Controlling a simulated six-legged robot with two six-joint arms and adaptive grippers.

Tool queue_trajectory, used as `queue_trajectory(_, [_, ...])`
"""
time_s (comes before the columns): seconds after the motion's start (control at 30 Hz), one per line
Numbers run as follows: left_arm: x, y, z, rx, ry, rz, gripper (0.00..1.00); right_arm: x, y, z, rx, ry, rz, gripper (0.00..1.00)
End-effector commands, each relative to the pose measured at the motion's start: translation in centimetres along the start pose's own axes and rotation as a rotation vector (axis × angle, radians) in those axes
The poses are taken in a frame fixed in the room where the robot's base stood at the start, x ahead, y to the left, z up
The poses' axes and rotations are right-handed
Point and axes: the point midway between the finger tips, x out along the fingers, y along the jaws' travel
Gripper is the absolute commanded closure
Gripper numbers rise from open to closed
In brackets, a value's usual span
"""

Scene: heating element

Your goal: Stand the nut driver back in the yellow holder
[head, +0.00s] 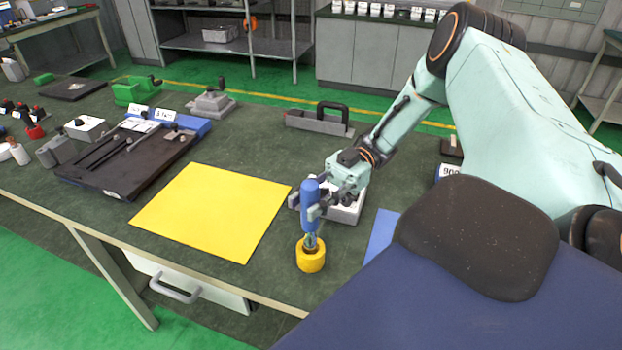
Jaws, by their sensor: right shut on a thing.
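The nut driver (310,204) has a blue handle and is upright. Its lower end is at the yellow holder (311,259), a short round block near the front edge of the table. I cannot tell how deep its tip sits in the holder. My right gripper (308,211) is shut on the nut driver's handle, reaching in from the right. My left gripper is not in view.
A yellow mat (213,211) lies left of the holder, and a blue mat (381,236) lies to the right. A white tray (347,211) stands behind my right gripper. A dark board (125,157) with rods lies at the left.

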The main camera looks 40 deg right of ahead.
Motion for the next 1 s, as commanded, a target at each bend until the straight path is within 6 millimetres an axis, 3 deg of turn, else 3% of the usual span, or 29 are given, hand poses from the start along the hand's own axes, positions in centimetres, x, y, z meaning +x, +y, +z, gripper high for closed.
queue_trajectory(1.0, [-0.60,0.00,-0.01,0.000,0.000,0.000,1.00,-0.27,-0.07,-0.09,-0.001,0.002,0.000,1.00])
